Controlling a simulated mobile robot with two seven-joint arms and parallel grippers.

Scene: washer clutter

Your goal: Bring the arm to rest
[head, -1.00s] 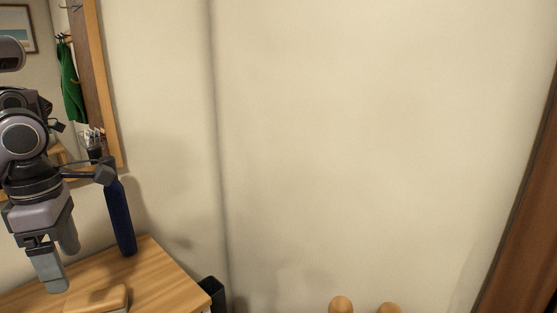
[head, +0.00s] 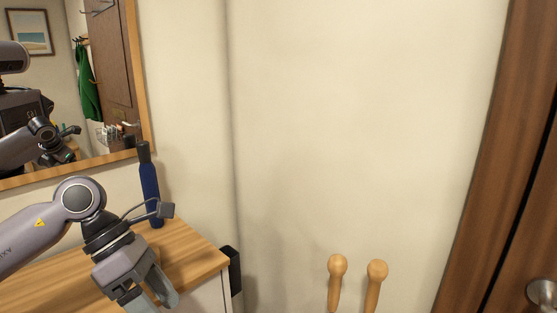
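My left arm comes in from the left, above the wooden tabletop (head: 200,262). My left gripper (head: 157,299) points down near the table's front right part, at the bottom edge of the head view. Its two grey fingers are apart with nothing visible between them; the lower ends are partly cut off by the frame. My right gripper and arm are not in view.
A dark blue bottle-like object (head: 150,190) stands at the table's back, close to my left wrist. A wood-framed mirror (head: 140,80) hangs behind. A black object (head: 231,267) is beside the table. Two wooden knobs (head: 337,266) (head: 376,271) rise at bottom centre. A brown door (head: 525,230) is at right.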

